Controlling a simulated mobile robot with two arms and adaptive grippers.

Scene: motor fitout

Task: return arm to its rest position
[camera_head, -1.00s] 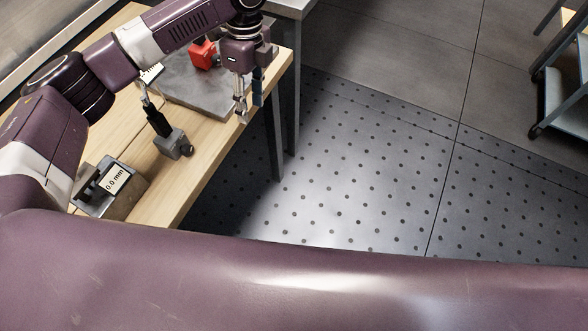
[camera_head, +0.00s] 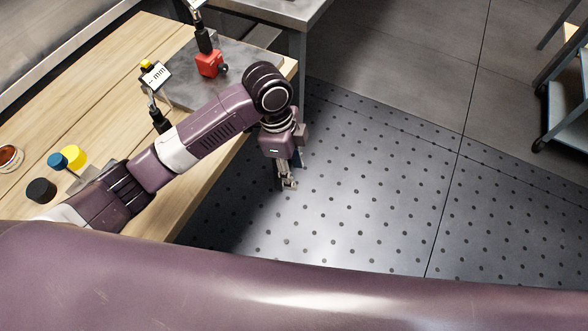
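My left arm (camera_head: 205,135) reaches from the lower left over the wooden workbench (camera_head: 195,205). It bends downward just past the bench's right edge. My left gripper (camera_head: 289,184) hangs below the wrist, over the floor beside the bench and clear of the bench top. Nothing shows held in it. Its fingers are small and seen from above, so I cannot tell how far apart they are. My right gripper is not in view.
A grey plate (camera_head: 185,88), a red-based stand (camera_head: 210,64) and a gauge with a display (camera_head: 155,74) are on the bench. Black (camera_head: 41,190), blue (camera_head: 58,161) and yellow (camera_head: 74,155) round items lie left of my arm. The dotted floor (camera_head: 370,190) is clear.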

